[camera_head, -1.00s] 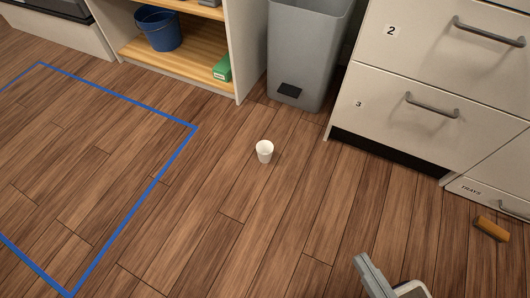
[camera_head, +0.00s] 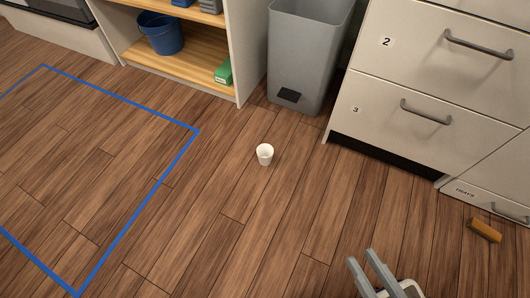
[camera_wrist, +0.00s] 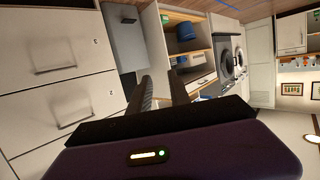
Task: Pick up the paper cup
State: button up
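The white paper cup (camera_head: 265,154) stands upright on the wooden floor near the middle of the head view, in front of the grey bin. I cannot make it out in the wrist view. My gripper (camera_head: 361,260) is at the bottom right of the head view, well apart from the cup and nearer to me. In the wrist view its two fingers (camera_wrist: 160,82) are spread with a gap between them and nothing held.
A grey bin (camera_head: 305,60) stands behind the cup. White drawers (camera_head: 385,115) are on the right, with a brown block (camera_head: 485,230) on the floor before them. A shelf (camera_head: 190,66) holds a blue bucket (camera_head: 160,33) and a green box (camera_head: 223,72). Blue tape (camera_head: 142,209) marks the left floor.

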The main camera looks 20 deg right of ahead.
aim_at(264, 151)
jog(key=i+l, duration=0.15)
jog(key=i, duration=0.25)
jog(key=i+l, duration=0.15)
jog(key=i, duration=0.2)
jog(key=i+l+u, duration=0.1)
jog(key=i, duration=0.3)
jog(key=i+l+u, duration=0.15)
jog(key=u, duration=1.1)
